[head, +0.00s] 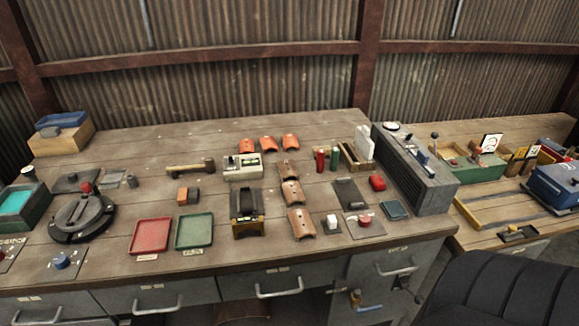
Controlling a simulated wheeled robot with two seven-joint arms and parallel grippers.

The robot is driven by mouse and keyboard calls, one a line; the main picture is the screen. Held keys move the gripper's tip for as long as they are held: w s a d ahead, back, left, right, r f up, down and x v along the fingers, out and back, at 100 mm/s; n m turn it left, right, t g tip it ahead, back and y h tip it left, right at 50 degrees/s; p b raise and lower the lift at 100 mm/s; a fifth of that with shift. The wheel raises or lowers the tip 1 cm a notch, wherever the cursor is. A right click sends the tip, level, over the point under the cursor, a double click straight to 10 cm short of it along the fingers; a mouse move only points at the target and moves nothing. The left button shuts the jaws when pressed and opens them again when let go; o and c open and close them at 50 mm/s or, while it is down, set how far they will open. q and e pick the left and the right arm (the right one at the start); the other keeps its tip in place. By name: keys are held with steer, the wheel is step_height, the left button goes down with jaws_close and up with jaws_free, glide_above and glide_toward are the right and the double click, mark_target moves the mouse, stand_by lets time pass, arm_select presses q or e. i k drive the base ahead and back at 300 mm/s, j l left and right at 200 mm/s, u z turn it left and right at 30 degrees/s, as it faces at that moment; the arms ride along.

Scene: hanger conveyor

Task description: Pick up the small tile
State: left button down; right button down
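Several curved roof tiles lie on the wooden workbench (115,262). A row of small orange tiles stands at the back: a left one (247,146), a middle one (268,144) and a right one (290,141). Larger tan-brown tiles run in a column toward the front: a far one (289,170), a middle one (293,192) and a near one (301,224). The orange tiles look smaller; I cannot tell which single one the task means. Neither of my grippers shows in the head view.
A red tray (150,236) and a green tray (194,231) lie at the front. A dark press-like block (247,213) and a pale meter box (242,167) stand left of the tiles. A tall grey machine (414,170) stands at the right.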

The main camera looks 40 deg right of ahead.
mark_target(291, 189)
steer(key=z, duration=1.2)
steer(key=u, duration=1.7)
steer(key=z, duration=1.7)
steer(key=l+z, duration=0.1)
steer(key=k+l+z, duration=0.1)
steer(key=l, duration=0.25)
